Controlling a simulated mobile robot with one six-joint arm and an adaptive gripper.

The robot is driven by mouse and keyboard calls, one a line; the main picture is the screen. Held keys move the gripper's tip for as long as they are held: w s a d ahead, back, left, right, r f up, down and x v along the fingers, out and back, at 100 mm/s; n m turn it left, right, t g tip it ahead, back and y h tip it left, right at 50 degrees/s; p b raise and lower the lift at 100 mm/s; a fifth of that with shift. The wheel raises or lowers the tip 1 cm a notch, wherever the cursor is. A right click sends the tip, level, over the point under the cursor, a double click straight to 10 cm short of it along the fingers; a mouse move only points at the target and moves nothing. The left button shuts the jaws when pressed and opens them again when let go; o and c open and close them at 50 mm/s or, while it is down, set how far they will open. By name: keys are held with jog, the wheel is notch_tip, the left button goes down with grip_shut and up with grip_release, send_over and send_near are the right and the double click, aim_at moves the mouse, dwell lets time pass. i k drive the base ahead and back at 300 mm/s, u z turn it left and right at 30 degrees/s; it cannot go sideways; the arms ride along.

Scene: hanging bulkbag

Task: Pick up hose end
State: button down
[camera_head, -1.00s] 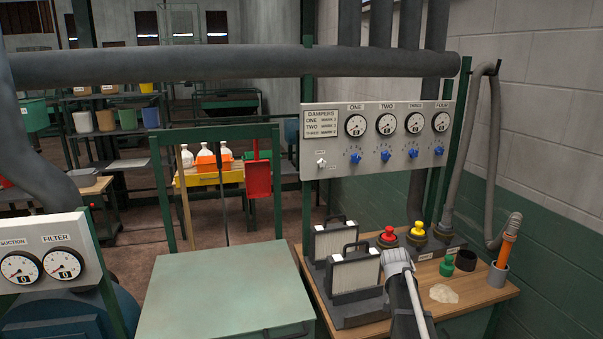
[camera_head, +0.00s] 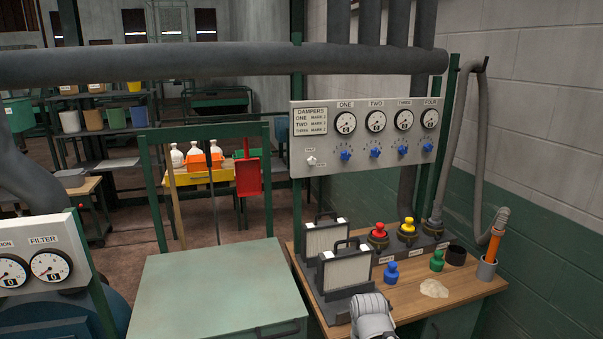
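The hose end is an orange nozzle (camera_head: 493,245) with a grey ribbed cuff (camera_head: 502,216) on top. It stands tilted in a small grey cup (camera_head: 487,268) at the right edge of the wooden bench. A grey hose (camera_head: 477,160) runs from the cuff, up over a hook on the wall side and down to the bench's back fitting. My arm shows as a light grey rounded part (camera_head: 373,316) at the bottom of the picture, left of the hose end and well apart from it. My gripper's fingers cannot be made out.
On the bench (camera_head: 465,298) are two filter boxes (camera_head: 345,272), red (camera_head: 378,230) and yellow (camera_head: 408,226) caps on fittings, loose blue (camera_head: 391,273) and green (camera_head: 437,260) caps, a black ring (camera_head: 456,255) and a pale powder patch (camera_head: 434,288). A damper panel (camera_head: 372,137) stands above.

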aim_at(435, 220)
jog(key=z, duration=2.15)
jog(key=i, duration=1.4)
